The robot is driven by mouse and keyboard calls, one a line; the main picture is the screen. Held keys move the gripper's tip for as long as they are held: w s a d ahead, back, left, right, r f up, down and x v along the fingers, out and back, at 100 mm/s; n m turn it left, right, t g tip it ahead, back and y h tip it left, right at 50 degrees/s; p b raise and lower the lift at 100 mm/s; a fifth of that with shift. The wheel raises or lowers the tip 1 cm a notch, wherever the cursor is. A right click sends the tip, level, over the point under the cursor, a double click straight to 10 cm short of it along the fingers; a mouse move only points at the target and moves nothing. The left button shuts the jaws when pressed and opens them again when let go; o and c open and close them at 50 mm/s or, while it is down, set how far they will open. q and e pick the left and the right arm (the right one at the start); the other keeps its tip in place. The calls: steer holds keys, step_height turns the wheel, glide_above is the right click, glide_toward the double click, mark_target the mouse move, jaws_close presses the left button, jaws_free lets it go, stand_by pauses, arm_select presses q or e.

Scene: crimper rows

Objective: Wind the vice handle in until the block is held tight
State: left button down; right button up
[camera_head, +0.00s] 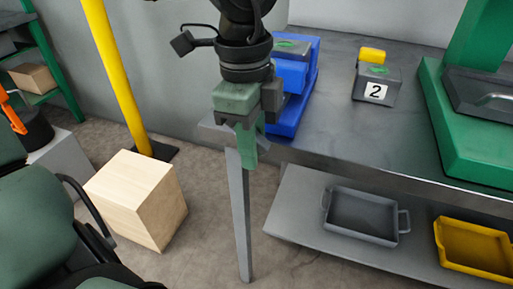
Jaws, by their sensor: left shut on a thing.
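A blue vice (303,82) stands at the near left corner of the grey workbench, with a grey top piece (292,47) bearing a green mark. My left gripper (246,150) comes down from above, just left of the vice and over the bench corner. Its green fingers are shut on what seems to be the vice handle, which the gripper hides. The block and the gap between the vice jaws cannot be made out. My right gripper is not in view.
A grey tray (362,218) and yellow tray (475,245) sit on the lower shelf. A wooden box (135,200) and yellow post (117,75) stand left.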

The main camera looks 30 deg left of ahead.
arm_select(q)
steer(key=shift+s+a+g+y+b, duration=0.1)
steer(key=shift+a+g+y+b, duration=0.2)
steer(key=shift+y+b, duration=0.6)
steer(key=shift+a+g+y+b, duration=0.25)
steer(key=shift+y+b, duration=0.05)
steer(key=shift+y, duration=1.05)
steer(key=shift+s+a+g+y+b, duration=0.1)
steer(key=shift+a+g+y+b, duration=0.2)
steer(key=shift+y+b, duration=0.6)
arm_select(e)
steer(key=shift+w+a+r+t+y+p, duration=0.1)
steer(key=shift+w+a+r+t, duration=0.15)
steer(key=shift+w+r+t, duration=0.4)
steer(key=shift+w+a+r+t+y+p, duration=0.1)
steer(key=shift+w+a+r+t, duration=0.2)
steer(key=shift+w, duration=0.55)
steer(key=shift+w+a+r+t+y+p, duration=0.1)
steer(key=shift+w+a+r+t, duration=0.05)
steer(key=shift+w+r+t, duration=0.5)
arm_select(q)
steer(key=shift+y, duration=0.25)
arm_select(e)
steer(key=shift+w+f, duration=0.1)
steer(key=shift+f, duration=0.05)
arm_select(q)
steer(key=c, duration=1.3)
jaws_free()
